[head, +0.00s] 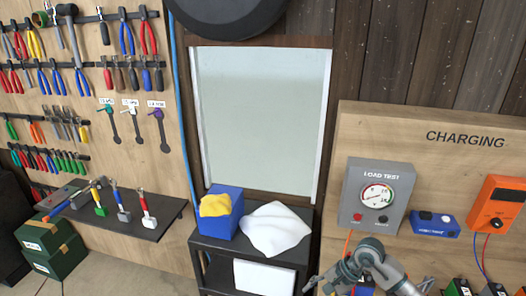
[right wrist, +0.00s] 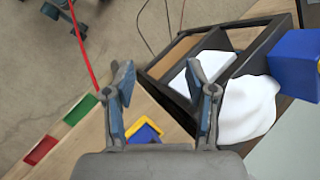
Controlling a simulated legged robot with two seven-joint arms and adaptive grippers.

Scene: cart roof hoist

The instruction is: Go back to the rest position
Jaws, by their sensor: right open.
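My right gripper (right wrist: 163,85) is open in the right wrist view, its two blue-padded fingers wide apart with nothing held between them. It is above the dark-framed stand (right wrist: 160,65) and a light wooden surface, and a blue and yellow item (right wrist: 146,133) shows beyond the gap between its fingers. In the head view my right arm (head: 368,262) shows at the bottom edge, right of the stand, below the load test box (head: 378,196). The fingertips are hard to make out there. My left gripper is in neither view.
The stand (head: 199,240) holds a blue box (head: 222,226) with a yellow cloth (head: 215,205), beside a white cloth (head: 275,229). A tool pegboard (head: 90,150) and a shelf with hammers (head: 165,222) are at left. An orange meter (head: 499,207) and blue charger (head: 436,224) are at right.

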